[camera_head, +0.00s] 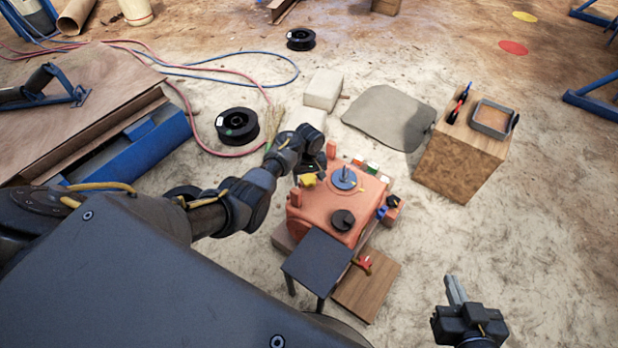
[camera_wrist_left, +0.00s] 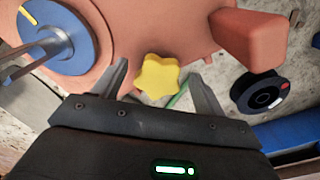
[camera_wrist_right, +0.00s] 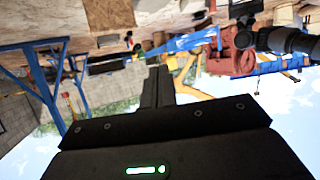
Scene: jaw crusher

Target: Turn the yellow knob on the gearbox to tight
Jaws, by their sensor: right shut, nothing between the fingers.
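The orange gearbox (camera_head: 335,205) sits on a low base in the middle of the head view. Its yellow knob (camera_head: 308,180) is on the left side, beside my left gripper (camera_head: 312,160). In the left wrist view the star-shaped yellow knob (camera_wrist_left: 158,75) lies between the two spread fingertips of my left gripper (camera_wrist_left: 160,80), with gaps on both sides. My left gripper is open. My right gripper (camera_head: 455,285) is away from the gearbox at the lower right, its fingers together and empty; it also shows in the right wrist view (camera_wrist_right: 158,75).
A blue dial (camera_head: 343,178) and a black knob (camera_head: 342,220) are on the gearbox top. A dark stool-like table (camera_head: 318,263) stands in front. A wooden block (camera_head: 462,150) with a tray stands at right. Sandy floor is clear at far right.

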